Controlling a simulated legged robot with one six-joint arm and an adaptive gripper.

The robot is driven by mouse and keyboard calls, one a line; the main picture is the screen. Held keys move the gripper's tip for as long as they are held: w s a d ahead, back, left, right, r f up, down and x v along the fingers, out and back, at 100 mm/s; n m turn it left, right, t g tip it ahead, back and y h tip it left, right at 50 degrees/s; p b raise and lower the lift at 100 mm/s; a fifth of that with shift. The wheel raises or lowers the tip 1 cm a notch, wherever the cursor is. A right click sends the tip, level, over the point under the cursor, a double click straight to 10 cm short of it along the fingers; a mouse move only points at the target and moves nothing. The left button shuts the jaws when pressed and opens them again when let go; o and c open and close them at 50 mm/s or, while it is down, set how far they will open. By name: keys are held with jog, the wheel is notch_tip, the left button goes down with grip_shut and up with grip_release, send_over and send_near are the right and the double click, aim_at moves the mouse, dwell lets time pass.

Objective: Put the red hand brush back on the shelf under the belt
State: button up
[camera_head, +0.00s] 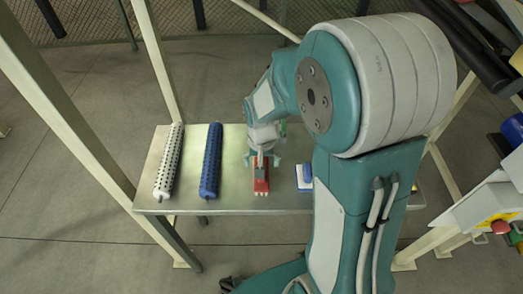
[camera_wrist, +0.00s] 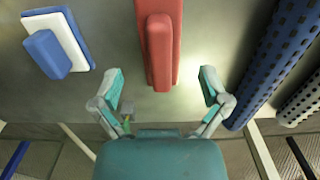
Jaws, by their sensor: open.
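The red hand brush (camera_head: 261,184) lies on the metal shelf (camera_head: 227,202), near its front edge and between a blue roller and a blue-and-white brush. My gripper (camera_head: 263,156) is over the brush's far part and hides some of it. In the wrist view the red brush (camera_wrist: 160,45) runs up the middle of the picture, its raised handle facing the camera. My gripper (camera_wrist: 162,78) is open there, one finger on each side of the brush's near end, with visible gaps. The belt cannot be clearly made out.
A blue roller (camera_head: 211,160) and a white perforated roller (camera_head: 169,162) lie on the shelf to the left. The blue-and-white brush (camera_head: 304,177) is to the right, partly behind my arm. Pale frame posts (camera_head: 72,113) stand around the shelf.

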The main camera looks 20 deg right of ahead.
notch_tip(320, 180, up, 6)
jog(key=shift+r, duration=0.15)
jog(key=s+r+n+t, duration=0.3)
jog(key=s+r+t, duration=0.2)
jog(key=s+r, duration=0.8)
jog(key=shift+s+r+n+t, duration=0.25)
jog(key=shift+s+n+t, duration=0.05)
jog(key=shift+s, duration=0.25)
